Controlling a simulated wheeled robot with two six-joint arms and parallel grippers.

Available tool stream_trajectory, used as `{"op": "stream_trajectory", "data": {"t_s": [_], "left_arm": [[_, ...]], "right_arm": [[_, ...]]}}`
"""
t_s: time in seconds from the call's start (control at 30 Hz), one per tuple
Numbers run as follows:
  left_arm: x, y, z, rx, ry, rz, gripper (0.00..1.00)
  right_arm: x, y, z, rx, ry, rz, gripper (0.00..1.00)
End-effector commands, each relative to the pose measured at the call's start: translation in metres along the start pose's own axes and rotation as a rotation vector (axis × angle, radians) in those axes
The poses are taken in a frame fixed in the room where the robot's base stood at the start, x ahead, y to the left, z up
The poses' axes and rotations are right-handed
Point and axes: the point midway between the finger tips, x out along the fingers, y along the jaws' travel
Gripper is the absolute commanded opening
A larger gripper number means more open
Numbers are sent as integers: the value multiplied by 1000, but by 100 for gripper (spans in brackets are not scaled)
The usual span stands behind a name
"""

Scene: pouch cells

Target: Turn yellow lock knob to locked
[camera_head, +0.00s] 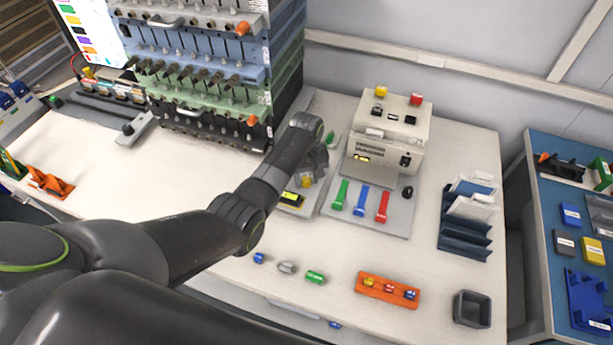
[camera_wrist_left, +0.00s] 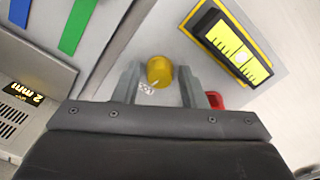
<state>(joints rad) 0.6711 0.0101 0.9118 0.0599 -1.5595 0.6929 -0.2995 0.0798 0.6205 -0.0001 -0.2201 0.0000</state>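The yellow lock knob (camera_wrist_left: 160,70) shows in the left wrist view, round and yellow, on a grey surface. A small white patterned mark (camera_wrist_left: 147,88) sits beside its lower left. My left gripper (camera_wrist_left: 160,88) is open, with one finger to each side of the knob and a visible gap at both sides. I cannot tell how far the fingertips are above the surface. In the head view my left gripper (camera_head: 314,165) points down beside the grey fixture, and a bit of the yellow knob (camera_head: 306,182) shows under it. The knob's turned position is not clear. My right gripper is not in view.
A black-and-yellow gauge (camera_wrist_left: 232,48) lies close to the knob. A red part (camera_wrist_left: 216,100) is partly hidden behind a finger. A beige machine (camera_head: 390,135) and a grey plate (camera_head: 395,212) with green, blue and red strips stand at the right.

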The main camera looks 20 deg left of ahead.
Motion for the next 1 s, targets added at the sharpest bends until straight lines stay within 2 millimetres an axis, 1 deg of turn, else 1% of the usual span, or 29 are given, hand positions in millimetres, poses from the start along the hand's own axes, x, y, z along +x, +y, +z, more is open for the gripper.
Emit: {"op": "stream_trajectory", "data": {"t_s": [0.03,0.2,0.27,0.47,0.67,0.87,1.0], "left_arm": [[0,0,0,0,0,0,31],[0,0,0,0,0,0,9],[0,0,0,0,0,0,2],[-1,0,0,13,0,0,2],[-2,0,0,83,-2,-2,2],[-3,0,0,225,-2,-1,2],[-3,0,0,354,-2,-1,2]], "right_arm": [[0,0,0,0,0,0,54],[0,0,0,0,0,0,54],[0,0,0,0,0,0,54],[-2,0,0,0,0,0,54],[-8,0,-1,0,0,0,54],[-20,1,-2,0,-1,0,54],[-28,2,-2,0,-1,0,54]]}}
